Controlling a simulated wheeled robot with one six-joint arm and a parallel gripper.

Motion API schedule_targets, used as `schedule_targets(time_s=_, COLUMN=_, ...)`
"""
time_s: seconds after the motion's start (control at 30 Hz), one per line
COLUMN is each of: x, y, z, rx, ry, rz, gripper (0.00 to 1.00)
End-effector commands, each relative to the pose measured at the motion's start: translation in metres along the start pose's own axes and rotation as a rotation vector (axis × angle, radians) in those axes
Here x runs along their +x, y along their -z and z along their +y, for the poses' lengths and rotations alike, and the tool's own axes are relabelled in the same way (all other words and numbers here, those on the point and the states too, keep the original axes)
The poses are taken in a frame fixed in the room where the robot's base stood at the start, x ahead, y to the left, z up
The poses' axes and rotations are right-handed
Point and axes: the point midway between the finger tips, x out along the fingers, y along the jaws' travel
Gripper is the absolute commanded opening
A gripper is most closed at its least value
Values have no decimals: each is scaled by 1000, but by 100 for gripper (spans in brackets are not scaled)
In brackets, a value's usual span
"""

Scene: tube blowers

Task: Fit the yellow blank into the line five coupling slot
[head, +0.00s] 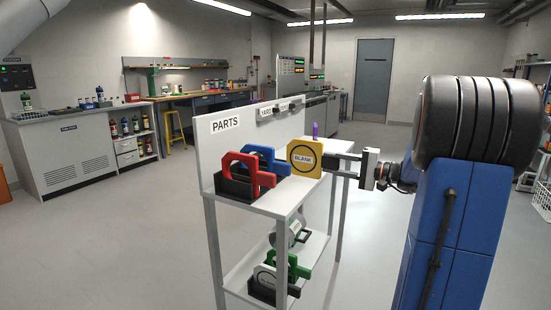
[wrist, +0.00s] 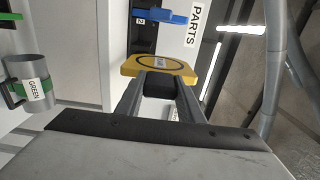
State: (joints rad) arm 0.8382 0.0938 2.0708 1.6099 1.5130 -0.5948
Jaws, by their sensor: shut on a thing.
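The yellow blank (head: 305,158) is an eight-sided yellow plate with a round dark ring and the word BLANK. My gripper (head: 327,160) is shut on it and holds it upright above the right part of the parts stand's top shelf (head: 285,201). In the wrist view the yellow blank (wrist: 160,66) sits between the fingertips of my gripper (wrist: 160,88). The line five coupling slot cannot be made out in either view.
A red part (head: 247,173) and a blue part (head: 270,157) stand on the top shelf, left of the blank. Green and grey parts (head: 268,277) sit on the lower shelf. A grey cabinet (head: 65,155) stands at the far left. The floor between is clear.

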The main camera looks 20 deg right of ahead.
Motion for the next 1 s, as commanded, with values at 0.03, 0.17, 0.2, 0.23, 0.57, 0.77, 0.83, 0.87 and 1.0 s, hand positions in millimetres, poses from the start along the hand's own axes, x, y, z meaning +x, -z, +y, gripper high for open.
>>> schedule_targets(time_s=0.03, x=-3, y=0, z=0, rx=0, ry=0, rz=1, gripper=6)
schedule_targets(time_s=0.17, x=-11, y=0, z=0, rx=0, ry=0, rz=2, gripper=6)
schedule_targets(time_s=0.2, x=-13, y=0, z=0, rx=0, ry=0, rz=2, gripper=6)
schedule_targets(time_s=0.23, x=-15, y=0, z=0, rx=0, ry=0, rz=2, gripper=6)
schedule_targets(time_s=0.57, x=-32, y=0, z=0, rx=0, ry=0, rz=1, gripper=6)
schedule_targets(time_s=0.77, x=-37, y=0, z=0, rx=0, ry=0, rz=1, gripper=6)
schedule_targets(time_s=0.83, x=-37, y=0, z=0, rx=0, ry=0, rz=0, gripper=6)
schedule_targets(time_s=0.87, x=-37, y=0, z=0, rx=0, ry=0, rz=0, gripper=6)
schedule_targets(time_s=1.0, x=-37, y=0, z=0, rx=0, ry=0, rz=0, gripper=6)
